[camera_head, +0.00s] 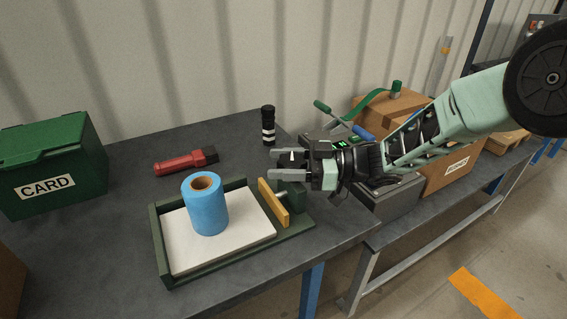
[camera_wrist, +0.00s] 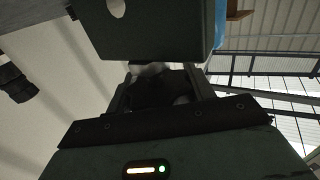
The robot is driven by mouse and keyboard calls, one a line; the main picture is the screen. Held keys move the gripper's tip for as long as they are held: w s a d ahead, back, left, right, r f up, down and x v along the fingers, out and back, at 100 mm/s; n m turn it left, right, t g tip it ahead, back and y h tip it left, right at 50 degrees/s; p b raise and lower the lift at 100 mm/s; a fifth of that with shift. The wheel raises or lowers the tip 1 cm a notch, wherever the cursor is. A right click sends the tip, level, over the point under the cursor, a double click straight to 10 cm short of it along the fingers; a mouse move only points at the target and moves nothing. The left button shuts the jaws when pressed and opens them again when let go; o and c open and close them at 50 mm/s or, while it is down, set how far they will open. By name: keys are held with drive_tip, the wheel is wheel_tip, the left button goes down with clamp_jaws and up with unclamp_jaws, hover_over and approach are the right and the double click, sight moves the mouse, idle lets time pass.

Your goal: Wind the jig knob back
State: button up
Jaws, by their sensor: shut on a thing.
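The jig is a green frame (camera_head: 160,250) on the bench with a white board (camera_head: 240,245) inside it. A yellow clamp plate (camera_head: 273,203) stands at its right side, in front of a dark green block (camera_head: 293,197). The plate stands apart from the blue roll (camera_head: 206,208) on the board. My gripper (camera_head: 272,164) reaches in from the right at the block. In the wrist view the block (camera_wrist: 150,30) fills the top, and a dark knob (camera_wrist: 160,92) sits between my fingers, which are shut on it. The knob is hidden in the head view.
A red torch (camera_head: 180,163) and a black-and-white bottle (camera_head: 268,125) lie and stand behind the jig. A green CARD bin (camera_head: 50,165) is at left. A cardboard box (camera_head: 450,175) and a grey case (camera_head: 392,205) are at right.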

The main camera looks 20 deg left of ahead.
drive_tip(key=n+g+h, duration=0.1)
drive_tip(key=n+g, duration=0.1)
drive_tip(key=n+g+h+b, duration=0.1)
drive_tip(key=n+g+h, duration=0.1)
drive_tip(key=g, duration=0.1)
drive_tip(key=shift+s+d+f+b, duration=0.1)
drive_tip(key=shift+s+b, duration=0.1)
drive_tip(key=shift+b, duration=0.1)
drive_tip(key=shift+s+d+n+g+h+b, duration=0.15)
drive_tip(key=shift+n+g+h+b, duration=0.3)
drive_tip(key=shift+n+g+h, duration=0.6)
drive_tip(key=shift+r+g, duration=0.2)
drive_tip(key=shift+g, duration=0.05)
drive_tip(key=o, duration=1)
